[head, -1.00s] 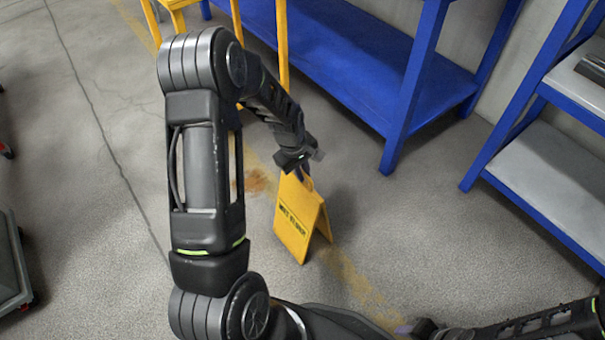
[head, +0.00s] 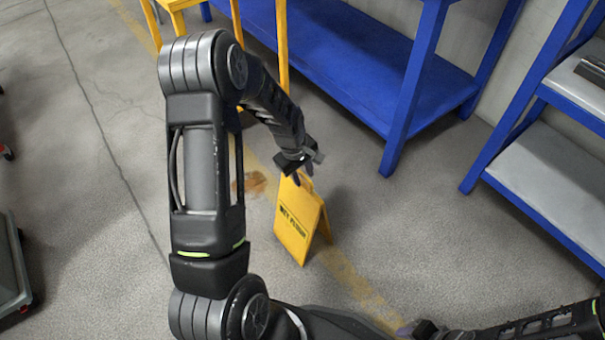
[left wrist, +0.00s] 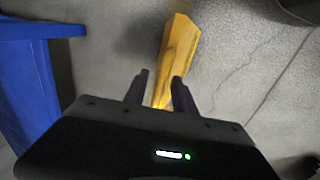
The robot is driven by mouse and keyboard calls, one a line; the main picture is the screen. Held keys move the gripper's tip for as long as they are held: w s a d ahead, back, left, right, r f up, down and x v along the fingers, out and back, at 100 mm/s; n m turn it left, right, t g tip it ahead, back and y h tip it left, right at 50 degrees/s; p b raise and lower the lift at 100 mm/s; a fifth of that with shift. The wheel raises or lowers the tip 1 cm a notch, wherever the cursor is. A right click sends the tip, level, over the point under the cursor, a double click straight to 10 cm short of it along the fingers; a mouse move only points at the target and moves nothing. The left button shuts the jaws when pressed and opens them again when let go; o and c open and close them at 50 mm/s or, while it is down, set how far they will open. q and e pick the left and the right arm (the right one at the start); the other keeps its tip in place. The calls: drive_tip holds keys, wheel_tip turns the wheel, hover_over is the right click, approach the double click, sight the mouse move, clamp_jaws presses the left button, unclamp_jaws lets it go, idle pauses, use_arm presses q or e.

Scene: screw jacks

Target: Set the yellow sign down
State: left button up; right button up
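The yellow sign (head: 298,228) stands as a folded A-frame on the grey floor in the head view, with dark lettering on its front panel. It also shows in the left wrist view (left wrist: 180,45), running away from between my fingers. My left gripper (head: 302,178) is at the sign's top edge, and its fingers are spread to either side of the top. The left wrist view shows the two dark fingertips (left wrist: 160,82) apart. My right gripper (head: 408,330) is at the bottom edge of the head view, mostly cut off, so its fingers are unclear.
A blue workbench (head: 350,70) stands behind the sign, and a blue shelf rack (head: 560,185) stands at the right. A yellow frame (head: 282,45) is at the top. A dark cart (head: 12,265) is at the left edge. The floor around the sign is clear.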

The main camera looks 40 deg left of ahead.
use_arm(q)
wheel_tip(320, 180, up, 12)
drive_tip(key=s+p, duration=0.2)
drive_tip(key=p, duration=0.1)
drive_tip(key=shift+a+p, duration=0.3)
drive_tip(key=shift+s+d+f, duration=0.1)
idle(0.4)
drive_tip(key=s+d+f+m+h, duration=0.1)
drive_tip(key=s+d+f+m, duration=0.25)
drive_tip(key=d+f, duration=0.45)
drive_tip(key=s+d+f+m+h, duration=0.1)
drive_tip(key=s+d+f+m, duration=0.25)
drive_tip(key=d+f, duration=0.45)
drive_tip(key=s+d+f+m+g+h, duration=0.1)
drive_tip(key=s+d+m, duration=0.4)
drive_tip(key=s+d, duration=0.6)
drive_tip(key=d+f, duration=0.1)
drive_tip(key=d, duration=0.1)
drive_tip(key=shift+d+f+m+h, duration=0.2)
drive_tip(key=shift+d+m+h, duration=0.1)
drive_tip(key=shift+d+m, duration=0.1)
